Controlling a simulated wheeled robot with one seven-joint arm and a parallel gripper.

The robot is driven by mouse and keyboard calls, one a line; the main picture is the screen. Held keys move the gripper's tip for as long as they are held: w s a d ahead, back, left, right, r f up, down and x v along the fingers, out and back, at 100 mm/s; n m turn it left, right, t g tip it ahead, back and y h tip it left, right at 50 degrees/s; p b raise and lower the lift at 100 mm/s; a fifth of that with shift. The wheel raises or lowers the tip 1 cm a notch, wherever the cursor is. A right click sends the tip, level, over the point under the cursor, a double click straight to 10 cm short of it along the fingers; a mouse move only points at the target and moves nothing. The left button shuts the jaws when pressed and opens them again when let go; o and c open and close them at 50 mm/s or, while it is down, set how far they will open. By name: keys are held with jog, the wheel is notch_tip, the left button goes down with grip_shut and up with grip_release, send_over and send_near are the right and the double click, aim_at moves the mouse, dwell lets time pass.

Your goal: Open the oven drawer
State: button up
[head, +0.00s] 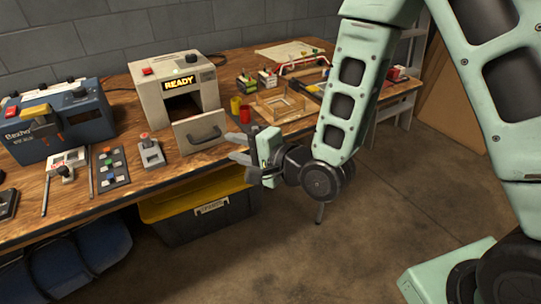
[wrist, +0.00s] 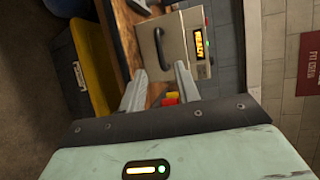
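The oven is a beige box (head: 151,97) with a lit "READY" display, standing on the workbench; it also shows sideways in the wrist view (wrist: 199,20). Its drawer front (head: 186,131) is a beige panel with a dark bar handle (head: 205,138), standing out in front of and below the dark oven opening. The handle also shows in the wrist view (wrist: 160,47). My gripper (head: 232,147) is right of the drawer front, at the bench's front edge. Its fingers (wrist: 160,70) are apart with nothing between them. They do not appear to touch the handle.
Red and yellow cups (head: 245,113) and a wooden tray (head: 281,106) stand right of the oven. A black bin with yellow lid (head: 208,218) sits below.

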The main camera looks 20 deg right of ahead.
jog(key=p+v, duration=0.9)
jog(key=p, duration=0.7)
jog(key=shift+s+d, duration=0.2)
